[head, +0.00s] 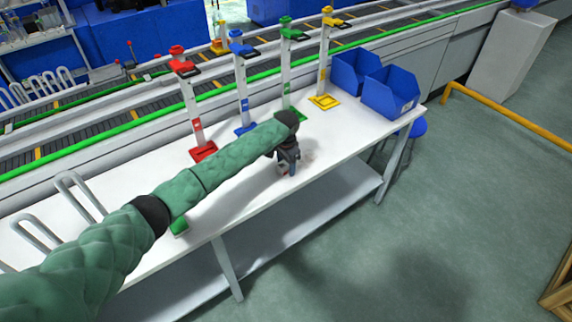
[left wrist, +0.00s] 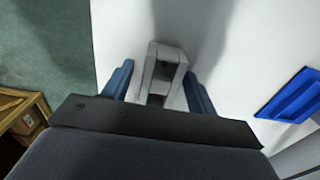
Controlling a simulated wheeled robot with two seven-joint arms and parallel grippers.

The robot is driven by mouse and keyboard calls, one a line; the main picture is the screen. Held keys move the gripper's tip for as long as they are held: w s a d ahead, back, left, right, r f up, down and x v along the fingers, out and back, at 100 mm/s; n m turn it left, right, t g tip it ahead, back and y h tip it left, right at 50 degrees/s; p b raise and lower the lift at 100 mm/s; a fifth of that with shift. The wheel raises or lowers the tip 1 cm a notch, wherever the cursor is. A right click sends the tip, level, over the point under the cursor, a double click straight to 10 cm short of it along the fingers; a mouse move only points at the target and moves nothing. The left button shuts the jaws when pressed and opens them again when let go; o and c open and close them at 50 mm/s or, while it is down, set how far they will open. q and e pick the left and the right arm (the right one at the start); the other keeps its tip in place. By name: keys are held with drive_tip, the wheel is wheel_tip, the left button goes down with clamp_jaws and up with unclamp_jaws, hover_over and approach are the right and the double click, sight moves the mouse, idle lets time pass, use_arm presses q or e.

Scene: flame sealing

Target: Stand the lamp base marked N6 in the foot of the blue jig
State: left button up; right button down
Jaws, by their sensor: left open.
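The blue jig (head: 241,85) stands upright on the white table, between the red and green jigs. Its blue foot (head: 243,129) is partly covered by my left arm, and a blue plate (left wrist: 290,97) shows at the right of the left wrist view. My left gripper (head: 288,162) is over the table near its front edge, pointing down. In the left wrist view its two fingers (left wrist: 158,88) are open on either side of a pale grey block (left wrist: 166,55) with dark recesses. I cannot read any mark on the block. My right gripper is not in view.
The red (head: 193,110), green (head: 287,75) and yellow (head: 325,60) jigs stand along the back of the table (head: 335,128). Two blue bins (head: 390,92) sit at its right end. A small green piece (head: 180,227) lies near the front edge. A conveyor (head: 130,115) runs behind.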

sight(286, 163)
use_arm(q)
drive_tip(key=shift+r, duration=0.25)
wheel_tip(286, 163, up, 12)
drive_tip(key=b, duration=0.3)
drive_tip(key=shift+f+b, duration=0.15)
drive_tip(key=shift+b, duration=0.2)
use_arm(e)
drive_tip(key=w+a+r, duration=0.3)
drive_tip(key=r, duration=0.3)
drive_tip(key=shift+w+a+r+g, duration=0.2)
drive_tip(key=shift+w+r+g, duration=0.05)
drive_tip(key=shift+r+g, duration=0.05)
